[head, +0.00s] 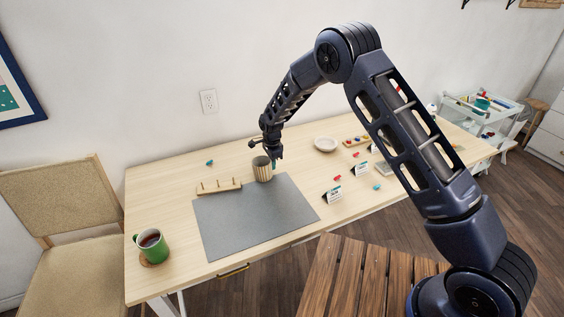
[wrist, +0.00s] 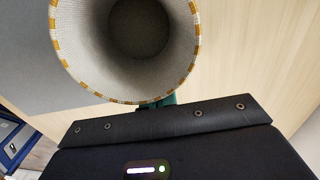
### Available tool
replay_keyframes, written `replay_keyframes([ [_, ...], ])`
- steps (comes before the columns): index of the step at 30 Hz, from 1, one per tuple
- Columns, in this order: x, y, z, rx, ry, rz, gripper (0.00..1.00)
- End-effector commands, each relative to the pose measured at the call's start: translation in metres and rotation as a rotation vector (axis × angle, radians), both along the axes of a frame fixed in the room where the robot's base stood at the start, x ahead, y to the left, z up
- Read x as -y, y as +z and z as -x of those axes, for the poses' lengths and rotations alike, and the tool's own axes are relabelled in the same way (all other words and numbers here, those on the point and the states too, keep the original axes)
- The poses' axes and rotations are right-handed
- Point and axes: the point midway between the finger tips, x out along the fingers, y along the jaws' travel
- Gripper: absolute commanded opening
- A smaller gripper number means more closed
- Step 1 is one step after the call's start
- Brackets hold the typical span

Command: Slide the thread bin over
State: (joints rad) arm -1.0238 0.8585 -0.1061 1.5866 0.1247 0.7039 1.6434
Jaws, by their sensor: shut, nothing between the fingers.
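The thread bin (head: 262,170) is a round, ribbed tan basket. It stands upright at the back edge of the grey mat on the table. In the wrist view I look down into the bin (wrist: 135,30); its inside is pale and looks empty, and its rim has orange and white stitching. My gripper (head: 274,164) is shut with nothing in it, low at the right side of the bin. In the wrist view a bit of a green fingertip (wrist: 165,101) shows by the rim; whether it touches the bin I cannot tell.
The grey mat (head: 250,222) lies left and front of the bin. A wooden peg rack (head: 218,187) stands close to its left. A green mug (head: 152,246) is at the front left. A pale bowl (head: 325,144), small cards and colored pieces lie to the right.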

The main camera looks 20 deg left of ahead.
Motion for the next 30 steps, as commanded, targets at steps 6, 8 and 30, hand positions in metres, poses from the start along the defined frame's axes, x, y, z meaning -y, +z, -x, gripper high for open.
replay_keyframes([
  [6, -0.003, 0.0, 0.002, 0.001, -0.001, -0.001, 0.0],
  [8, -0.003, 0.0, 0.002, 0.001, -0.001, -0.001, 0.0],
  [30, 0.025, 0.046, -0.027, 0.003, -0.001, -0.004, 0.0],
])
